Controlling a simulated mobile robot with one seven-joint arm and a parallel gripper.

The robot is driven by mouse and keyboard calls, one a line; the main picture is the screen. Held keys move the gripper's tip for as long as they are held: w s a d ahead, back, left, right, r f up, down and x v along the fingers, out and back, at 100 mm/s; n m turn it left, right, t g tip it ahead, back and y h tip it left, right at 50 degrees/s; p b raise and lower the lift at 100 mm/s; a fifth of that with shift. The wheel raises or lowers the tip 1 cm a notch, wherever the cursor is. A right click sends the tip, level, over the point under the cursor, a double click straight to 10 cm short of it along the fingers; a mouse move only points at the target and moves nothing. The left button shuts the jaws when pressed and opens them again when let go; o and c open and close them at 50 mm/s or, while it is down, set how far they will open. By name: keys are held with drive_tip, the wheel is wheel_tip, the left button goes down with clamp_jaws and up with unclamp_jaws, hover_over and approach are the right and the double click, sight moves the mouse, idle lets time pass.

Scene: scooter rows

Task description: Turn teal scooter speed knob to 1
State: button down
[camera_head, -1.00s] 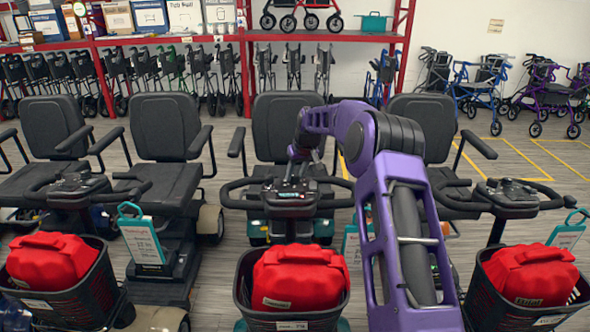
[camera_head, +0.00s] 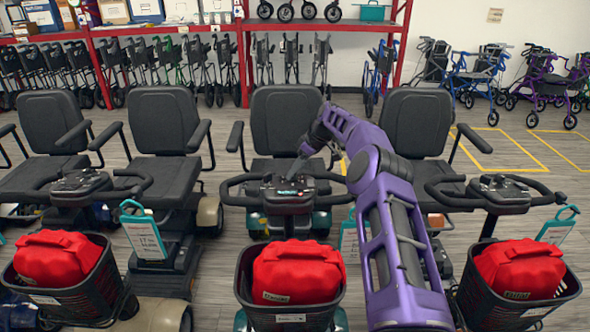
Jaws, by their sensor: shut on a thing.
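The teal scooter stands in the middle, with a small patch of teal body (camera_head: 321,219) showing behind its console (camera_head: 288,198). The console sits between black looped handlebars, above a front basket. My purple arm reaches in from the lower right and bends down to it. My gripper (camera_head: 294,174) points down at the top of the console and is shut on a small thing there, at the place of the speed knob. The fingers hide the knob, so its setting cannot be read.
A red bag (camera_head: 298,272) fills the black basket (camera_head: 291,318) in front of the console. Other scooters with red bags stand left and right. A price tag (camera_head: 349,241) hangs right of the console, partly behind my arm.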

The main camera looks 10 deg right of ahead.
drive_tip(key=shift+n, duration=0.6)
idle(0.3)
drive_tip(key=shift+c, duration=2.4)
unclamp_jaws()
drive_tip(key=shift+r, duration=0.1)
